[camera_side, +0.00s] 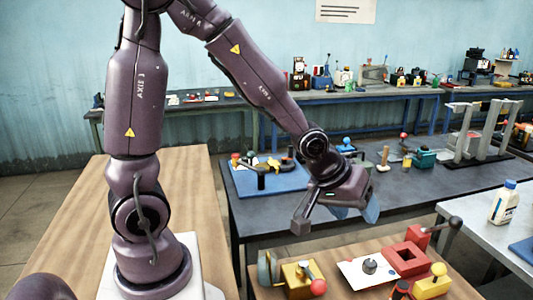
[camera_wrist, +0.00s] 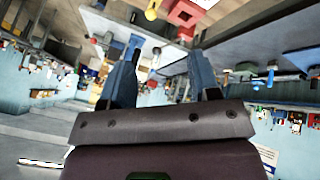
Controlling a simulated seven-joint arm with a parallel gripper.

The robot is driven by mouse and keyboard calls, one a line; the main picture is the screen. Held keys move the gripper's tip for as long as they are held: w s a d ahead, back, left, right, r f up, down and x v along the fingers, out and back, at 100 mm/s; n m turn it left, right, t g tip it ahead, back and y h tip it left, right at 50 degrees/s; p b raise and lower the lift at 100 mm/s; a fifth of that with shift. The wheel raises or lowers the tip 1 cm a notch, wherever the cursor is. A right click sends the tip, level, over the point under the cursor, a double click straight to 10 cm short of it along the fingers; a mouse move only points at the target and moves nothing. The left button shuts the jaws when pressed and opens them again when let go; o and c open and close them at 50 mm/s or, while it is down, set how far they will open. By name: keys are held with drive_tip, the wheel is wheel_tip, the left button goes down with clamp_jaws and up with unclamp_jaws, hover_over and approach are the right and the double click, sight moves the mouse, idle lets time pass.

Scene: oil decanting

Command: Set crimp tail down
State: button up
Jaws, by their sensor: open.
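My gripper (camera_side: 354,210) is in the air above the wooden bench, tilted, with its blue fingers apart. In the wrist view, the gripper (camera_wrist: 164,50) shows nothing between its fingers. I cannot tell which part is the crimp tail. On the bench below are a red square block with an opening (camera_side: 406,258), a dark lever with a round knob (camera_side: 452,225) rising at its back right, a yellow block (camera_side: 298,279) with a red ball, and a yellow-knobbed piece (camera_side: 433,283). The red block also shows at the top of the wrist view (camera_wrist: 184,13).
A white plate (camera_side: 357,276) with a dark knob lies between the yellow block and the red block. A grey disc (camera_side: 265,268) stands left. A white bottle (camera_side: 503,203) stands on the right table. The dark table behind holds a blue mat (camera_side: 262,186) and several tools.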

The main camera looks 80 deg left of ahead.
drive_tip(key=s+a+r+m+g, duration=0.1)
drive_tip(key=s+r+m, duration=0.6)
drive_tip(key=s+r, duration=0.5)
drive_tip(key=s, duration=0.4)
drive_tip(key=shift+s+r, duration=0.15)
drive_tip(key=shift+r, duration=0.05)
drive_tip(key=shift+o, duration=0.4)
idle(0.8)
